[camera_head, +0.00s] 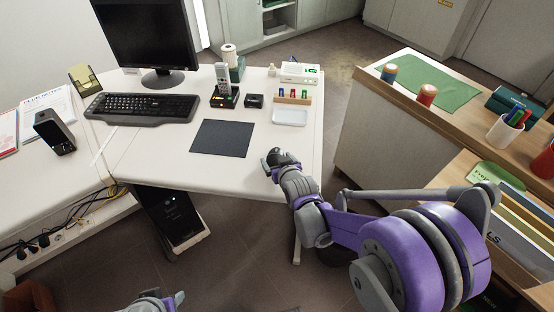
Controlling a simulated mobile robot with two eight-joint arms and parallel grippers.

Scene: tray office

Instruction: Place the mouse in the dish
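The dish appears to be the shallow white tray (290,118) near the right edge of the white desk. My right gripper (274,160) is over the desk's front right part, nearer me than the dish and right of the dark mat. A small dark rounded shape shows at its fingertips. It may be the mouse, but I cannot tell it from the fingers or whether they are shut on it. No mouse shows clearly elsewhere on the desk. My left gripper (172,300) is at the bottom edge, below desk height, partly cut off; its opening is unclear.
The dark mat (222,138) is bare. Behind it are a keyboard (141,107), a phone on its base (223,88) and a small black box (255,101). A rack with coloured pieces (292,96) stands just behind the dish. A wooden-topped counter (400,105) stands to the right.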

